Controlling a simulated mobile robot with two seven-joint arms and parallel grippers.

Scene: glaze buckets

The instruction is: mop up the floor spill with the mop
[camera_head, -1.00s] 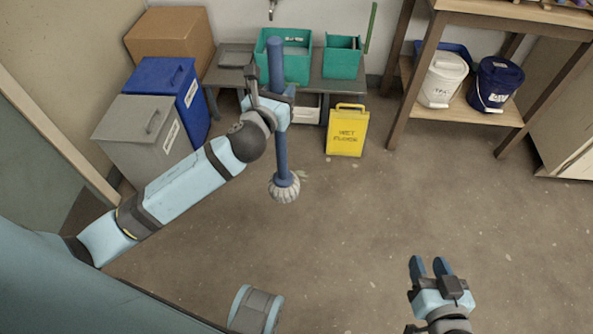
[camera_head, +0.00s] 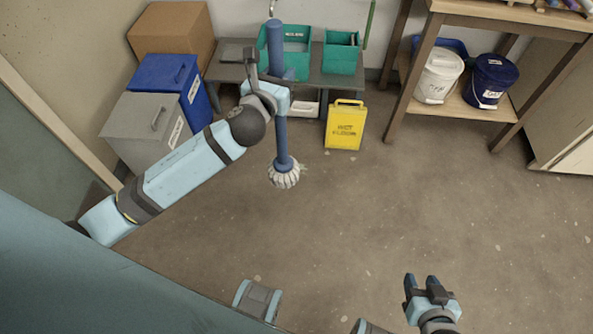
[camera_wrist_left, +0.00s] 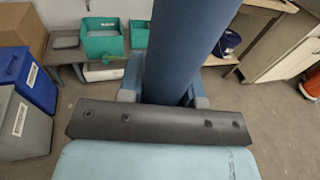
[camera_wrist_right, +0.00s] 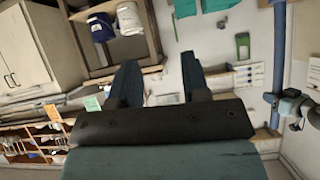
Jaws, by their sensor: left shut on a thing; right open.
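The mop has a thick blue handle (camera_head: 281,137) and a pale, stringy round head (camera_head: 284,175). It is nearly upright, its head down near the bare floor; I cannot tell whether it touches. My left gripper (camera_head: 276,98) is shut on the handle's upper part. In the left wrist view the handle (camera_wrist_left: 187,45) fills the space between the fingers. My right gripper (camera_head: 422,284) is open and empty at the lower right, above the floor. Its two fingers (camera_wrist_right: 155,82) stand apart in the right wrist view. I cannot make out a spill on the floor.
A yellow wet-floor sign (camera_head: 344,125) stands behind the mop. A low bench (camera_head: 331,90) with green tubs, blue (camera_head: 191,88) and grey (camera_head: 148,131) bins, and a cardboard box (camera_head: 172,37) line the back left. A wooden shelf (camera_head: 462,103) holds buckets. The middle floor is clear.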

